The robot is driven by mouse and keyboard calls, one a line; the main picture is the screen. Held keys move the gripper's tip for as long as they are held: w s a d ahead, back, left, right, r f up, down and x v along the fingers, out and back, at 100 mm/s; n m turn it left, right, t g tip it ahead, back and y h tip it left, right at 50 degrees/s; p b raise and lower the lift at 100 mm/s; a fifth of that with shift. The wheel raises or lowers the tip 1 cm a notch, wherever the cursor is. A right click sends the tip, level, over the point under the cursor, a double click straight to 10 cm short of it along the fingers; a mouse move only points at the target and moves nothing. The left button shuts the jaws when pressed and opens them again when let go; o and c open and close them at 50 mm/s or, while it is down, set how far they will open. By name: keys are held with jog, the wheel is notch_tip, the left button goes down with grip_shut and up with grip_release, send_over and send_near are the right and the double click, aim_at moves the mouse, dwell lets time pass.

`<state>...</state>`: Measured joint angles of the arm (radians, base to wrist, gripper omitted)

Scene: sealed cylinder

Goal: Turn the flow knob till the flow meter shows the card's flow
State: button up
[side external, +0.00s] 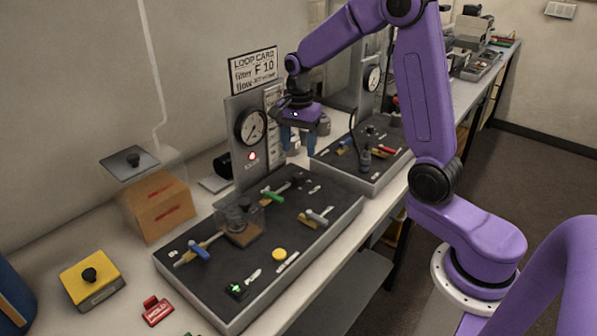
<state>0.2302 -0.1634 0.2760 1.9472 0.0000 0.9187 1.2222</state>
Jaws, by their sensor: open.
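The loop card (254,70) stands above the back panel and reads "LOOP CARD", "filter F 10" and a flow line too blurred to read. A round dial gauge (251,126) is on the panel, with a red light below it. A pale upright scale (273,98), perhaps the flow meter, is beside the dial, partly hidden by my gripper. My gripper (299,143) points down with its blue fingers apart, just right of this panel and above the back of the near dark board. I cannot tell which part is the flow knob; it may be hidden behind the gripper.
The near dark board (222,283) carries pipes, a blue handle (199,250), a green handle (272,197) and a yellow button (279,254). A second board (385,174) stands behind it. A cardboard box (158,206), a yellow box (90,278) and a red tag (157,311) are at the left.

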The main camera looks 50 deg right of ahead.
aim_at(299, 175)
notch_tip(299, 175, down, 8)
jog(key=shift+f, duration=0.2)
jog(key=shift+c, duration=0.2)
jog(key=c, duration=1)
